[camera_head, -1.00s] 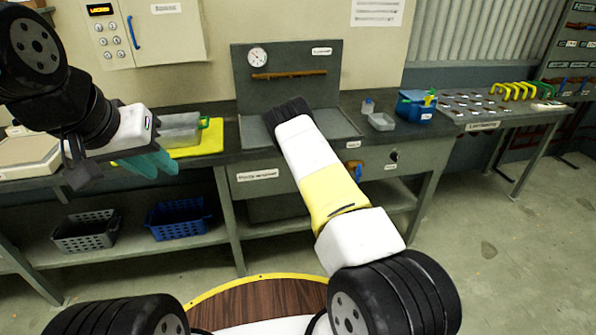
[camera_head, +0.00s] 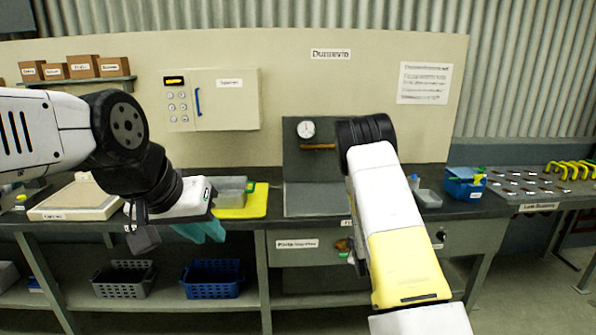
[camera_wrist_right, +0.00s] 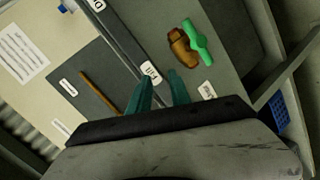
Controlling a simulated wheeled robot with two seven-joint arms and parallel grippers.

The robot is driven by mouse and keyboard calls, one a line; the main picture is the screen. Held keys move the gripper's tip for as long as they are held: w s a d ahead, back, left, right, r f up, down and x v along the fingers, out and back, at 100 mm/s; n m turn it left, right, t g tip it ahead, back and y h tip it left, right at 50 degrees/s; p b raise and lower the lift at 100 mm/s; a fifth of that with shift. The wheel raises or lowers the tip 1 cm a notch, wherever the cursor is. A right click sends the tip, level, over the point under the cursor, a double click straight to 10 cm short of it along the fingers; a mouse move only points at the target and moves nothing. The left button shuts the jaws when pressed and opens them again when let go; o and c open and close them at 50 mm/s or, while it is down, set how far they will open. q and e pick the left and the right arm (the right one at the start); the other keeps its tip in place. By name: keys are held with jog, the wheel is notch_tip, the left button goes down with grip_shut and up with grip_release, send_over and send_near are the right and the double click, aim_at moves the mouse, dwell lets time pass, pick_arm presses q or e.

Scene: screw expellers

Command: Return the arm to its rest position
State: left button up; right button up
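My left arm comes in from the left in the head view. Its gripper (camera_head: 203,231) has teal fingers pointing down in front of the bench edge, below a grey bin and a yellow mat. I see nothing held, but the gap between its fingers is unclear. My right arm rises from the bottom right, its white and yellow link (camera_head: 393,235) in front of the bench. Its gripper is hidden in the head view. In the right wrist view, the right gripper (camera_wrist_right: 160,88) has two teal fingers apart, with nothing between them, in front of the bench.
A yellow mat (camera_head: 255,203), white scale (camera_head: 75,202), blue box (camera_head: 464,184) and small clear tray (camera_head: 428,198) stand on the bench. An amber piece (camera_wrist_right: 183,48) and a green piece (camera_wrist_right: 196,40) show beyond the right fingers. A blue basket (camera_head: 211,281) is below.

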jog(key=s+a+r+m+g+y, duration=0.15)
jog(key=s+r+m, duration=0.3)
jog(key=r, duration=0.65)
jog(key=s+a+r+m+g+y, duration=0.15)
jog(key=s+r+m, duration=0.35)
jog(key=r, duration=0.6)
jog(key=s+a+r+m+g, duration=0.1)
jog(key=s+r, duration=0.2)
jog(key=s, duration=0.6)
jog(key=s+a+r+g, duration=0.1)
jog(key=s+a+r, duration=0.1)
jog(key=s, duration=0.8)
jog(key=s+a+r+m+g, duration=0.1)
jog(key=s+r, duration=0.3)
jog(key=s, duration=0.6)
jog(key=shift+a+r+m+g+y, duration=0.2)
jog(key=shift+a+m+g+y, duration=0.15)
jog(key=shift+a+g, duration=0.25)
